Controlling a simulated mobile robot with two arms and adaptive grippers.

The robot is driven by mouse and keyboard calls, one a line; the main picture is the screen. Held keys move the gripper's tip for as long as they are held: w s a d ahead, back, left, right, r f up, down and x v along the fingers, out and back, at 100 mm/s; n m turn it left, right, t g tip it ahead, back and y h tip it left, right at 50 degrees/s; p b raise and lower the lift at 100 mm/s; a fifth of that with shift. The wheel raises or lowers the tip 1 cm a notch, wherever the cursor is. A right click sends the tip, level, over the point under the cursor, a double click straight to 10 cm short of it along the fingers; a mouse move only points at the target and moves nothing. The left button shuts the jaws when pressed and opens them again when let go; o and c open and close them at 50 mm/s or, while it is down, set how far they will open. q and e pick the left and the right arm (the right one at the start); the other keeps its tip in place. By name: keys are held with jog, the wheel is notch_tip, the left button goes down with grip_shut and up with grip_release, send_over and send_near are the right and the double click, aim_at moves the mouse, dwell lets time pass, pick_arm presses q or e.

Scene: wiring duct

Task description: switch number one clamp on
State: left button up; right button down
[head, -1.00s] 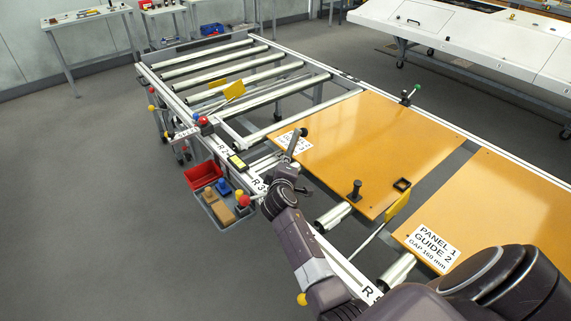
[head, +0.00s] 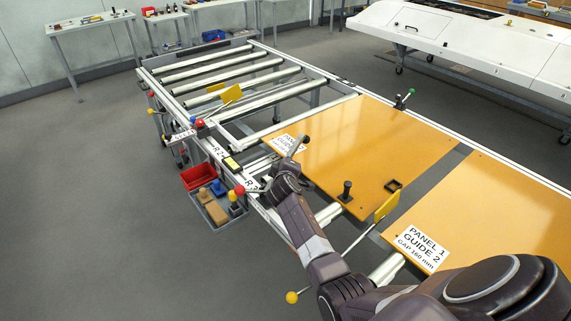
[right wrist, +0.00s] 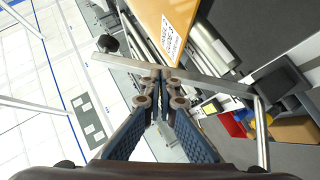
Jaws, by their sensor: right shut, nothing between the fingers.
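A right arm that I take as mine reaches from the lower right of the head view, with its dark gripper end (head: 283,167) at the near rail. In the right wrist view the right gripper's fingers (right wrist: 160,76) are shut and empty, with their tips at a long grey metal bar (right wrist: 215,82). A black knob (right wrist: 108,43) sits by one end of the bar and a black block (right wrist: 281,84) near the other. Levers with a red ball (head: 239,190) and a yellow ball (head: 291,297) stand along the rail. I cannot tell which clamp is number one. My left gripper is not in view.
Orange panels (head: 345,145) lie on the roller table, beside a black post (head: 346,188), a yellow plate (head: 386,204) and a green-tipped lever (head: 405,99). A red bin (head: 197,176) and a grey tray (head: 217,212) hang off the near rail. The floor at left is clear.

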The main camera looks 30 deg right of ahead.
jog(key=d+f+m+y+b, duration=0.1)
jog(key=d+f+y+b, duration=0.1)
jog(key=d+f, duration=0.4)
jog(key=shift+w+d+f+g+b, duration=0.35)
jog(key=shift+f+b, duration=0.55)
jog(key=shift+f, duration=0.8)
jog(key=s+r+p, duration=0.4)
jog(key=s+r, duration=0.3)
jog(key=r, duration=0.4)
jog(key=shift+d, duration=0.25)
jog(key=shift+a, duration=0.1)
